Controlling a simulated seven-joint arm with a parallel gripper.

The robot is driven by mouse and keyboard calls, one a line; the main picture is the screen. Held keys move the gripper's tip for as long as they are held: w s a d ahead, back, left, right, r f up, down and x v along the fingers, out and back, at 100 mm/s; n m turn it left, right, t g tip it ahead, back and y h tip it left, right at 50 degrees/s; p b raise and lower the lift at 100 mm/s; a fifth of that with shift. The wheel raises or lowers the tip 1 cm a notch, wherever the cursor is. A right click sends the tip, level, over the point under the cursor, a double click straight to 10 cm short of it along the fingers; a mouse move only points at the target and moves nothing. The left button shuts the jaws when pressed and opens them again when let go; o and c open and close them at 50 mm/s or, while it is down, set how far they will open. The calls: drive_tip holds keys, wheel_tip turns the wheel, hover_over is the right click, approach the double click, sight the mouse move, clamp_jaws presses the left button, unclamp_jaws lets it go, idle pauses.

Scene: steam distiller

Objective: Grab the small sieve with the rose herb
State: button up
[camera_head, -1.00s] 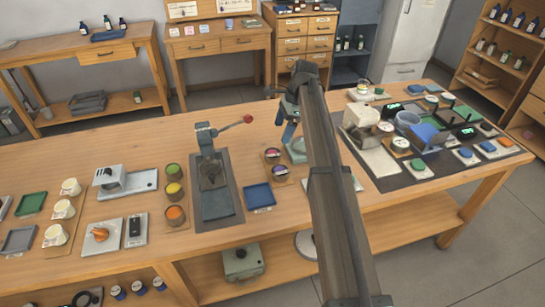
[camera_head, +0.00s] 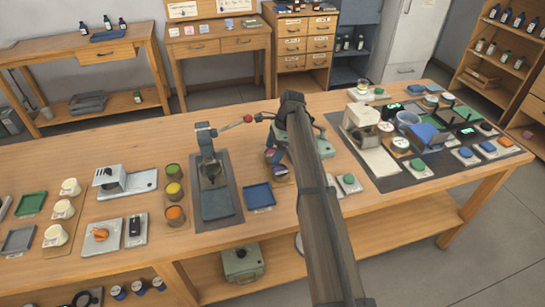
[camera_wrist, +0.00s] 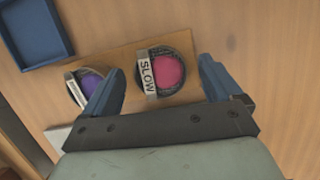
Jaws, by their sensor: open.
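The small sieve with the rose-pink herb (camera_wrist: 170,71) sits on a wooden board in the wrist view, with a "SLOW" label on its left side. A second small sieve with purple herb (camera_wrist: 91,83) stands to its left, partly covered by my left finger. My gripper (camera_wrist: 161,66) is open, with its blue fingers on either side of the pink sieve in the picture. I cannot tell whether they touch it. In the head view my gripper (camera_head: 271,143) is over the sieve pair, and my arm hides part of them.
A blue tray (camera_head: 259,196) lies left of the sieves; it also shows in the wrist view (camera_wrist: 33,32). A lever press (camera_head: 211,170) on a dark mat stands further left. Instruments on a dark mat (camera_head: 377,174) fill the right of the table.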

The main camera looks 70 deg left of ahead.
drive_tip(key=shift+c, duration=0.3)
drive_tip(key=c, duration=1.1)
drive_tip(key=shift+r, duration=0.1)
